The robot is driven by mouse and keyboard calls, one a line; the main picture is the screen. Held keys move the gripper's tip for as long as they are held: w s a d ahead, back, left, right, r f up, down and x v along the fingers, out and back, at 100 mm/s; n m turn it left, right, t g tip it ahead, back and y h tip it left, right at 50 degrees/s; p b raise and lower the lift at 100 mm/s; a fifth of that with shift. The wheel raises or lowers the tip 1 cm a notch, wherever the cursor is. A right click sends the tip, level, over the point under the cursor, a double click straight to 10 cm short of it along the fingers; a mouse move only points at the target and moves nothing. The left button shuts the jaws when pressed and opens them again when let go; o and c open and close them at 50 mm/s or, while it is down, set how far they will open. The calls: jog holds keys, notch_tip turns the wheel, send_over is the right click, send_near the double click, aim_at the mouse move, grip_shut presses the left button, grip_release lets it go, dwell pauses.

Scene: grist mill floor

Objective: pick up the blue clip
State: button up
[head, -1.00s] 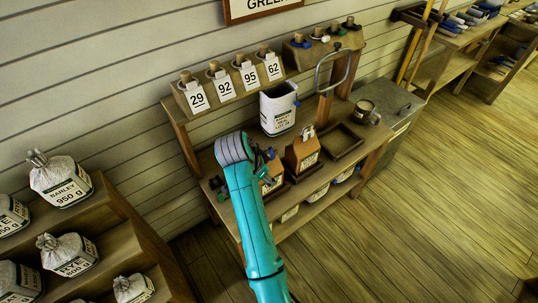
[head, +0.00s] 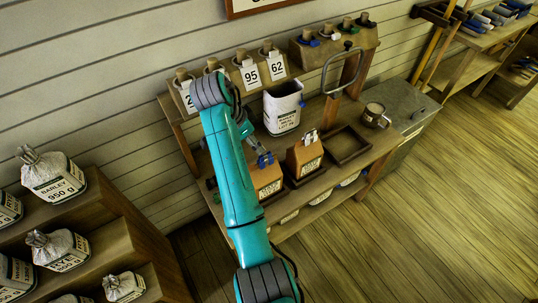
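A small blue clip (head: 265,159) shows at the top of the left brown paper bag (head: 268,180) on the bench. My gripper (head: 260,152) is right at this clip, above the bag. The fingers are small and dark here, and I cannot tell whether they are open or shut on the clip. My teal arm covers the left part of the bench.
A second brown bag (head: 305,157) with a pale clip stands to the right. Behind it is an open white bag (head: 283,110). An empty dark tray (head: 346,146), a mug (head: 374,115) and a metal hoop (head: 340,68) are farther right. Sacks (head: 53,176) fill the left shelves.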

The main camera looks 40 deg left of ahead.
aim_at(264, 155)
jog(key=x, duration=0.5)
jog(key=shift+s, duration=0.1)
jog(key=shift+d+x, duration=0.2)
jog(key=shift+x, duration=1.1)
jog(key=shift+d+x, duration=0.2)
jog(key=shift+x, duration=1.05)
jog(key=shift+s, duration=0.15)
jog(key=c, duration=0.9)
